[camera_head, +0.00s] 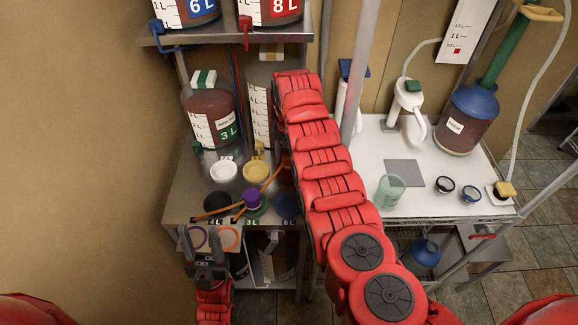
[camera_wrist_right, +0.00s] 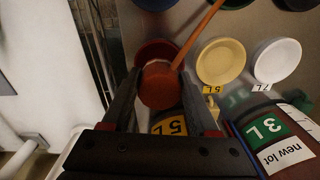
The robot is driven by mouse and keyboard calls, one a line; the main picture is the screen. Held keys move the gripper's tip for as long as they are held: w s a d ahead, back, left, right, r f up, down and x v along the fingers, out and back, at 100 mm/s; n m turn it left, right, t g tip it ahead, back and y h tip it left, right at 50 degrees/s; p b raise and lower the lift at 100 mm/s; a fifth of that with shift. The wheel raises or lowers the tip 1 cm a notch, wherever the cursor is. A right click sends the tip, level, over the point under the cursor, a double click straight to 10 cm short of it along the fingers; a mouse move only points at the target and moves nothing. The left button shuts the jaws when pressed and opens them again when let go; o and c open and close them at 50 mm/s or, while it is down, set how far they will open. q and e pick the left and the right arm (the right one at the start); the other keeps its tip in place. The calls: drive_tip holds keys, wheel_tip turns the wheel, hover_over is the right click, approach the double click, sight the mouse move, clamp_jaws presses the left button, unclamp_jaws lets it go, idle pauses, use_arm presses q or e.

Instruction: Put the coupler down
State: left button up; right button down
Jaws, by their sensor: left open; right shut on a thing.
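The coupler (camera_wrist_right: 160,88) is a rounded orange-red piece in the right wrist view, joined to an orange hose (camera_wrist_right: 197,36). My right gripper (camera_wrist_right: 158,76) is shut on it. A dark red round lid or dish (camera_wrist_right: 153,49) lies just behind the coupler; whether they touch cannot be told. In the head view my right arm hides the right gripper and the coupler, while the orange hose (camera_head: 218,212) runs across the shelf toward them. My left gripper (camera_head: 205,252) is open and empty, low in front of the shelf edge.
White (camera_head: 223,171) and yellow (camera_head: 257,172) lids sit on the metal shelf, with black (camera_head: 217,203), purple (camera_head: 251,197) and blue (camera_head: 287,206) ones nearer its edge. A 3 L bottle (camera_head: 209,112) stands behind. The white table (camera_head: 345,165) at right holds a green beaker (camera_head: 390,191).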

sight(289, 164)
drive_tip(key=shift+w+f+b, duration=0.1)
drive_tip(key=shift+f+b, duration=0.3)
wheel_tip(289, 164, down, 3)
drive_tip(key=shift+r+b, duration=0.1)
drive_tip(key=shift+b, duration=0.55)
drive_tip(key=shift+w, duration=0.1)
drive_tip(key=shift+c, duration=0.8)
unclamp_jaws()
